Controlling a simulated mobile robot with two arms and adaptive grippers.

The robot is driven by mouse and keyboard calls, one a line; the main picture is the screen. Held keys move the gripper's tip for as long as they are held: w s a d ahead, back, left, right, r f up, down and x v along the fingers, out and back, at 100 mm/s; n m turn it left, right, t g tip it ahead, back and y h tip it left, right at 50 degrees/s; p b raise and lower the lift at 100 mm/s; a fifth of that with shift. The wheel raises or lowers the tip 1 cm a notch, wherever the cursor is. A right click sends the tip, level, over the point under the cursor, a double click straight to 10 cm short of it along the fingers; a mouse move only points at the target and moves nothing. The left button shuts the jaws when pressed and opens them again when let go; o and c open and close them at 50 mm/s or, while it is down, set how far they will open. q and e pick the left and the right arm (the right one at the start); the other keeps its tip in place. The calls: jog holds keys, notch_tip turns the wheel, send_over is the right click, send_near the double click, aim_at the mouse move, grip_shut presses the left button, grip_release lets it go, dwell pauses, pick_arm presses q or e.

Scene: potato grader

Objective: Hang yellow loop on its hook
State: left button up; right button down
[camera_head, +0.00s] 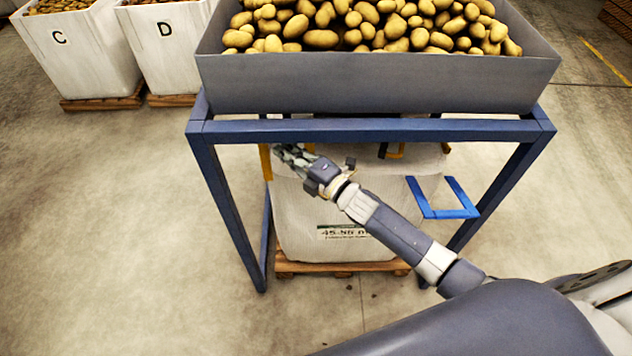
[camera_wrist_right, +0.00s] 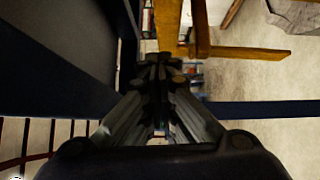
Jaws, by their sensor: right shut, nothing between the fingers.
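A white bulk bag (camera_head: 335,225) with a printed label stands under the blue frame. A yellow strip (camera_head: 265,161) shows at its upper left corner, partly behind my right gripper (camera_head: 287,153). The right gripper is shut and empty, just right of that strip and below the frame's front beam. In the right wrist view, yellow bars (camera_wrist_right: 202,30) with a sideways arm (camera_wrist_right: 245,53) show just beyond the shut fingers (camera_wrist_right: 163,70). I cannot tell whether the fingers touch them, or which part is loop or hook. My left gripper is out of view.
A blue loop (camera_head: 444,212) sticks out at the bag's right. A grey hopper (camera_head: 380,85) of potatoes rests on the blue frame (camera_head: 370,129). Bins C (camera_head: 90,60) and D (camera_head: 165,60) stand at the back left. The floor left of the frame is clear.

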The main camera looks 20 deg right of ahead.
jog(key=b+v, duration=0.2)
jog(key=v, duration=0.8)
jog(key=s+d+f+m+g+h, duration=0.2)
jog(key=s+d+f+m, duration=0.15)
jog(key=f, duration=0.65)
jog(key=s+d+f+m+g+h, duration=0.25)
jog(key=f+m, duration=0.25)
jog(key=f, duration=0.6)
jog(key=s+d+f+m+g+h, duration=0.1)
jog(key=s+d+f+m+h, duration=0.25)
jog(key=f, duration=0.65)
jog(key=s+f+m+g, duration=0.4)
jog(key=s+f+m, duration=0.1)
jog(key=s+f, duration=0.9)
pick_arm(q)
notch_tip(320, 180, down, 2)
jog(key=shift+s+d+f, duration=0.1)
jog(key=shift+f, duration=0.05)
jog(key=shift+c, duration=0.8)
pick_arm(e)
jog(key=s+a+f+m+g, duration=0.1)
jog(key=s+f+m+g, duration=0.1)
jog(key=s, duration=0.9)
jog(key=s+a+f+m+g+h, duration=0.1)
jog(key=s+f, duration=0.4)
jog(key=s, duration=0.6)
jog(key=shift+s+a+f+m+g, duration=0.2)
jog(key=shift+s+a+m+g, duration=0.3)
jog(key=shift+m+g, duration=0.6)
